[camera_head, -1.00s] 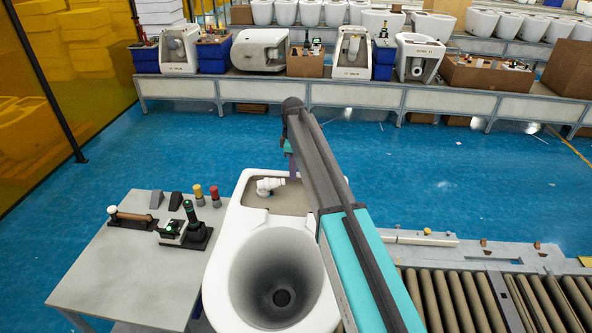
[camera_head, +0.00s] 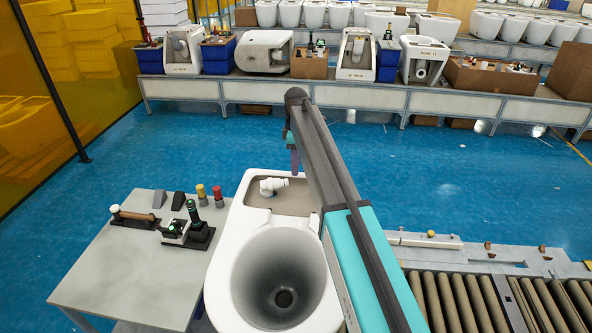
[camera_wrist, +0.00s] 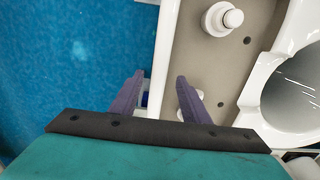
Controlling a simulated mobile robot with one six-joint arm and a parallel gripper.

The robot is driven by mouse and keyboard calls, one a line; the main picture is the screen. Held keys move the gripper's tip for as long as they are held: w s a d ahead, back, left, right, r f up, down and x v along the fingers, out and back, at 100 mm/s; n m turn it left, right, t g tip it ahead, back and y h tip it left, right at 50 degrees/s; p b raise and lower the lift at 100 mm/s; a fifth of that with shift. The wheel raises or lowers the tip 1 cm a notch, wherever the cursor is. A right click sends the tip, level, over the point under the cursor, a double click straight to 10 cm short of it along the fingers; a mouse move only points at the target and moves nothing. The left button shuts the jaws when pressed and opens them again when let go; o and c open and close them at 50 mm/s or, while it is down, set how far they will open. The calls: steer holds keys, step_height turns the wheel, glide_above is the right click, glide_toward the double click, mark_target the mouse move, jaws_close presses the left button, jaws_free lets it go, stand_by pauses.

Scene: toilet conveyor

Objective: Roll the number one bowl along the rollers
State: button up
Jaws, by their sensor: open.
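A white toilet bowl (camera_head: 216,282), large and round with a dark drain hole, stands in front of me in the head view. Its tan rear recess (camera_head: 297,199) holds a white fitting (camera_head: 272,186). No number shows on it. My gripper (camera_wrist: 158,88) is open and empty, with purple fingers. In the wrist view the bowl's white rear rim (camera_wrist: 166,40) lies between the fingertips, and the right finger overlaps the tan recess. I cannot tell whether the fingers are around the rim or above it. In the head view my arm hides the bowl's right side.
Rollers (camera_head: 480,300) of a conveyor lie to the right of the bowl. A grey side table (camera_head: 120,270) with several tools stands at the left. A long rack (camera_head: 330,97) with more toilets and bins runs along the back. Blue floor between is clear.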

step_height(320, 180, up, 11)
steer(key=b, duration=0.2)
steer(key=shift+f, duration=0.2)
steer(key=shift+r, duration=0.15)
